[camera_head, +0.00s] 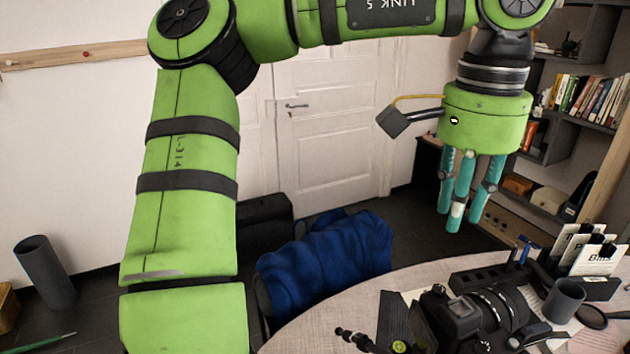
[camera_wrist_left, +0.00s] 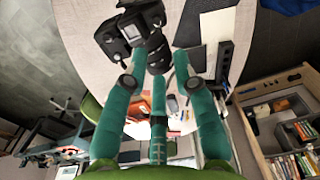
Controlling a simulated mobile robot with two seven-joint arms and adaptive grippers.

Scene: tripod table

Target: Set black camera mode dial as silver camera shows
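A black camera (camera_head: 448,317) with a long lens lies on the round table (camera_head: 345,300) at the lower right of the head view. A dark camera with a grey screen (camera_wrist_left: 128,28) shows at the top of the left wrist view. I cannot pick out a silver camera. The dial's setting is too small to read. My left gripper (camera_head: 459,215) hangs with its teal fingers pointing down, above and behind the black camera, apart from it. Its fingers are spread and empty; they also show in the left wrist view (camera_wrist_left: 157,72). My right gripper is not in view.
A grey cup (camera_head: 564,300), a magnifying glass (camera_head: 592,317), a card holder (camera_head: 590,285) and a dark organizer (camera_head: 490,277) crowd the table's right side. Bookshelves (camera_head: 585,100) stand at the right.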

